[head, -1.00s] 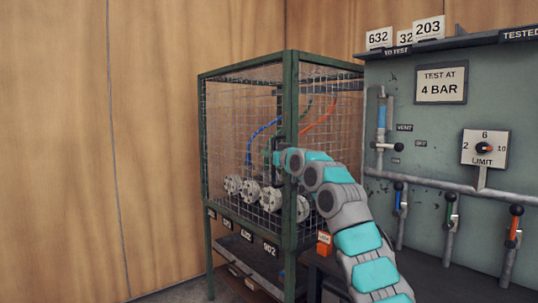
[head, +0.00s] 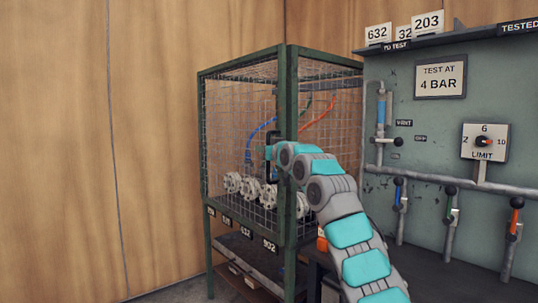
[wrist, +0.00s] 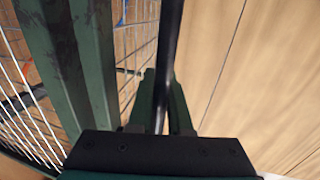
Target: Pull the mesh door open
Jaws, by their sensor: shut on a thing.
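The mesh door (head: 235,125) is the green-framed wire front of a cage, seen in the head view. Its black upright handle (head: 272,165) is near the edge by the corner post (head: 291,120). My gripper (head: 269,153) is at the handle, partly hidden behind my own arm. In the wrist view the black handle bar (wrist: 170,50) runs between the fingers of my gripper (wrist: 163,112), which is shut on it. Green frame uprights (wrist: 85,60) stand just left of it. The door looks closed or only slightly ajar; I cannot tell exactly.
Several pale flanges (head: 250,188) and blue and orange hoses sit inside the cage. A test panel (head: 440,130) with valves stands to the right, above a dark bench. A wooden wall (head: 90,140) is on the left, with open room before it.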

